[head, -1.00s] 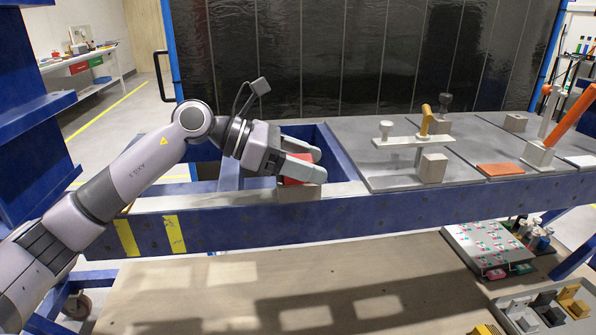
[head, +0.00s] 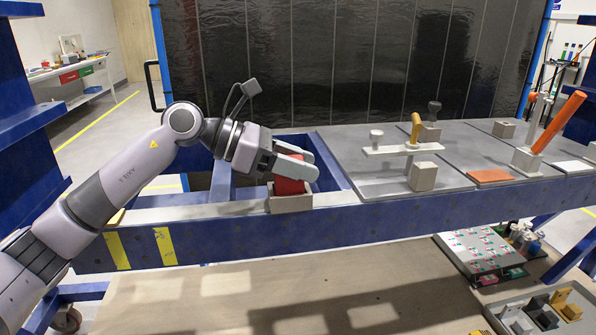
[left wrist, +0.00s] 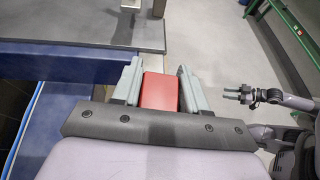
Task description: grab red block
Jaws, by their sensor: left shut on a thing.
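The red block (head: 289,187) is between the fingers of my left gripper (head: 308,167), just above a beige block (head: 290,204) on the blue frame's front rail. I cannot tell whether the red block still touches the beige one. In the left wrist view the red block (left wrist: 159,91) fills the gap between the two grey fingers of the left gripper (left wrist: 160,84), which is shut on it. My right gripper (left wrist: 238,94) shows small at the right of that view, its fingers apart and empty, away from the block.
To the right, a grey plate (head: 375,185) carries a clamp with an orange handle (head: 415,127) and a beige block (head: 423,176). An orange pad (head: 490,176) lies farther right. An open bay of the blue frame (head: 325,160) lies behind the gripper.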

